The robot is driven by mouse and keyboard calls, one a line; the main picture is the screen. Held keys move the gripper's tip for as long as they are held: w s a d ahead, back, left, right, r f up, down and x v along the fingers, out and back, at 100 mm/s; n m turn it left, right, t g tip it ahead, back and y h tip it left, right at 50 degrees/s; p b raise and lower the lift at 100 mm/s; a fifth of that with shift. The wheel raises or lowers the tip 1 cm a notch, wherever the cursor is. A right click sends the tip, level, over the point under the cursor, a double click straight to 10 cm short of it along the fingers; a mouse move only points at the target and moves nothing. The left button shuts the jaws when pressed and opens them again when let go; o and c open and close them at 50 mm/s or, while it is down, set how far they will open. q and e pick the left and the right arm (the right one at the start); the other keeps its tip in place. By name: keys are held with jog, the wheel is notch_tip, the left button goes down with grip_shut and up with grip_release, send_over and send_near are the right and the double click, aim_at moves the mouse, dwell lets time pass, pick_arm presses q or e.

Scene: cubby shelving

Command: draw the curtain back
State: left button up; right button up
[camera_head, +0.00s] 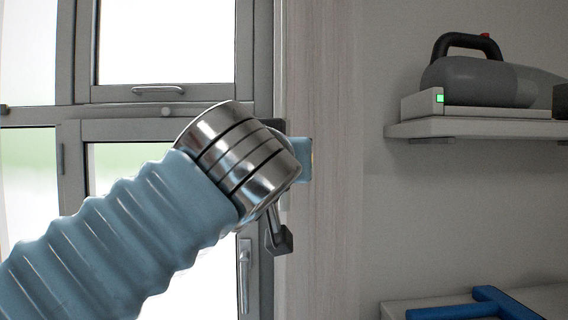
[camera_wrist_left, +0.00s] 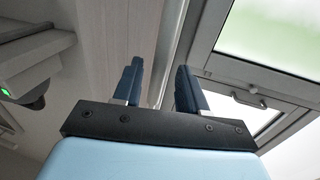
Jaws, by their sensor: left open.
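My left arm reaches across the head view toward the window's right edge; its wrist hides most of the gripper and both fingertips there. In the left wrist view my left gripper (camera_wrist_left: 158,78) is open, with two dark blue fingers apart. A pale vertical edge shows between the fingers, where the wood-grain panel meets the window frame; I cannot tell whether anything touches them. The grey-framed window (camera_head: 165,50) stands at left, with a wood-grain panel (camera_head: 325,230) beside it. I cannot make out a curtain for certain in either view. My right gripper is not in view.
A wall shelf (camera_head: 470,129) at right holds a grey handheld appliance (camera_head: 480,80) on a base with a green light. A blue object (camera_head: 480,308) lies on a lower shelf at bottom right. The wall between the panel and shelves is bare.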

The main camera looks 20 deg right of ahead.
pick_arm(q)
jog(key=b+v, duration=0.2)
jog(key=v, duration=0.9)
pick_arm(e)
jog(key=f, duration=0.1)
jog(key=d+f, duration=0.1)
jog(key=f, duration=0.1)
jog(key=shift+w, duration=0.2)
pick_arm(q)
jog(key=shift+w+f, duration=0.1)
